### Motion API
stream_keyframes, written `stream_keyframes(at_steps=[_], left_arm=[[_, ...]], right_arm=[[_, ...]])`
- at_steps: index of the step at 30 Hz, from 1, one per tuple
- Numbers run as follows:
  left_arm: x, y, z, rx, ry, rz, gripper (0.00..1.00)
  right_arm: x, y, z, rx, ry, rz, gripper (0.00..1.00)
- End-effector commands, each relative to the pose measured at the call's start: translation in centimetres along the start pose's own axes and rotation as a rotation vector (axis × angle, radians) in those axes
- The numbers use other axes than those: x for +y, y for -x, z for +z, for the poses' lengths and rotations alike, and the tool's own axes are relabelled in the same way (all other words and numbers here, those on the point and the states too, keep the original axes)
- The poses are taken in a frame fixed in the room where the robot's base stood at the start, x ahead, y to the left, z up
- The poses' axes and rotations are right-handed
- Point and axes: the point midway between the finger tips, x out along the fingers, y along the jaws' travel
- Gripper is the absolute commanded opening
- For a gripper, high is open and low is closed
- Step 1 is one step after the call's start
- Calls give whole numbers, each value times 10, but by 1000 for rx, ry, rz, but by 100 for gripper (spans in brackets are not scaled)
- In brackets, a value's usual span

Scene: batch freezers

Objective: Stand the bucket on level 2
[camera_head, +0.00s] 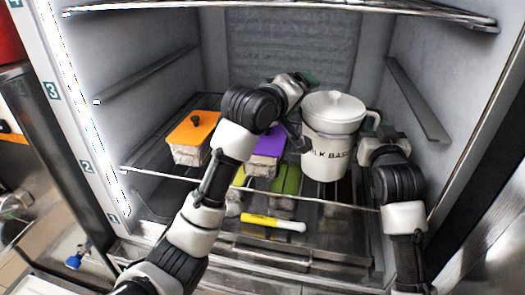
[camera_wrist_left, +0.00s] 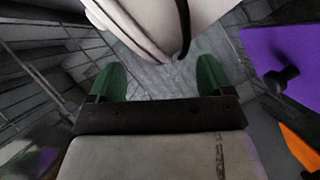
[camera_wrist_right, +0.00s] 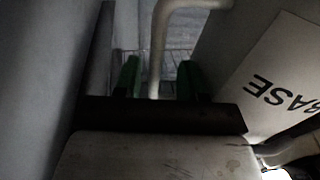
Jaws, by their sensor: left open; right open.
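The white bucket (camera_head: 328,150), lidded and lettered with a partly hidden "MILK BASE", is upright at the wire shelf (camera_head: 165,174) by the number 2 mark. I cannot tell whether its base touches the wires. Its handle (camera_head: 371,118) is on the right side. My right gripper (camera_head: 366,138) is open at the handle; in the right wrist view the handle (camera_wrist_right: 158,50) passes between the green fingers (camera_wrist_right: 157,78). My left gripper (camera_head: 307,82) is open at the bucket's upper left; in the left wrist view the bucket's white side (camera_wrist_left: 150,22) is just beyond the fingers (camera_wrist_left: 161,68).
An orange-lidded container (camera_head: 193,130) and a purple-lidded container (camera_head: 268,143) are left of the bucket. A green-lidded container (camera_head: 287,181) and a yellow-and-white stick (camera_head: 272,222) show lower down. The freezer's right wall (camera_head: 440,85) is close to my right arm.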

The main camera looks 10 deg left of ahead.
Motion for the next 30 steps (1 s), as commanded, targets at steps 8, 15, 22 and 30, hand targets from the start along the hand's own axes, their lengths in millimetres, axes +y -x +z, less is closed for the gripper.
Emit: stream_keyframes(at_steps=[8, 15, 22, 30], left_arm=[[-1, 42, 3, 3, -3, 3, 81], [0, 71, 5, 2, -3, 3, 81], [1, 78, 5, 2, -3, 3, 81], [1, 77, 5, 1, -3, 3, 81]], right_arm=[[-6, 1, 41, -89, -17, -10, 42], [-6, 1, 41, -89, -18, -10, 42], [-6, 10, 38, -81, -17, -10, 42], [-3, 49, 23, -46, -11, -8, 42]])
